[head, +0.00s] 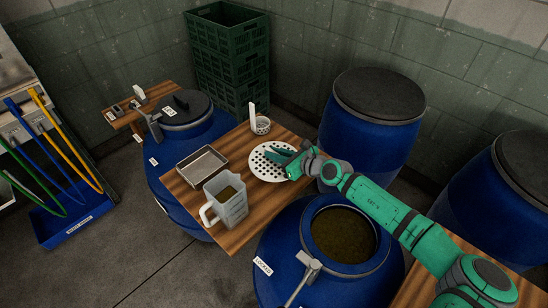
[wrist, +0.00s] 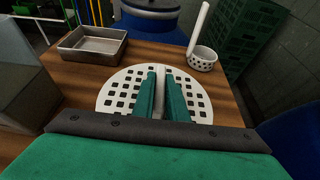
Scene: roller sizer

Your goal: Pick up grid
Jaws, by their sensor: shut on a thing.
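The grid is a round white perforated plate (head: 262,168) with square holes. It lies on the wooden board in the head view, and it also shows in the wrist view (wrist: 118,95). A pale upright grip stands at its middle, between my fingers. My gripper (head: 281,156) reaches over the plate from the right. In the wrist view, its green fingers (wrist: 161,88) are shut on the grid's grip, one on each side. The lower part of the grip is partly hidden by the fingers. I cannot tell whether the plate is lifted off the board.
On the wooden board (head: 228,236) stand a metal tray (head: 202,165), a clear jug (head: 226,200) and a white perforated ladle (head: 261,125). An open blue barrel (head: 290,236) is in front. Closed barrels (head: 372,120) and green crates (head: 230,55) stand behind.

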